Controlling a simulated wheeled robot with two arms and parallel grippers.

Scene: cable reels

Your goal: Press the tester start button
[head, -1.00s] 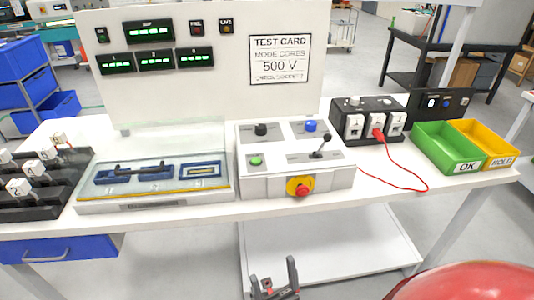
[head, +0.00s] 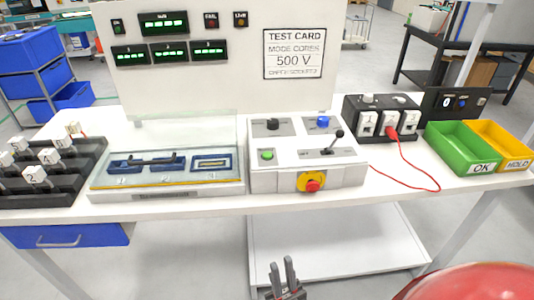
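The tester's control box (head: 280,181) stands on the white bench, in the middle of the head view. On its top are a green button (head: 267,155), a black knob (head: 272,123), a blue knob or button (head: 322,121) and a black lever (head: 337,140). A red emergency stop (head: 312,185) on a yellow plate is on its front. The labels are too small to read. My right gripper (head: 284,262) is at the bottom edge, below and in front of the bench, apart from the box. My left gripper is out of view.
A clear-covered fixture (head: 165,165) is left of the box. A socket block (head: 382,122) with a red lead is right of it, then green (head: 450,148) and yellow (head: 500,140) bins. A display panel (head: 215,85) stands behind. A red rounded surface fills the bottom right corner.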

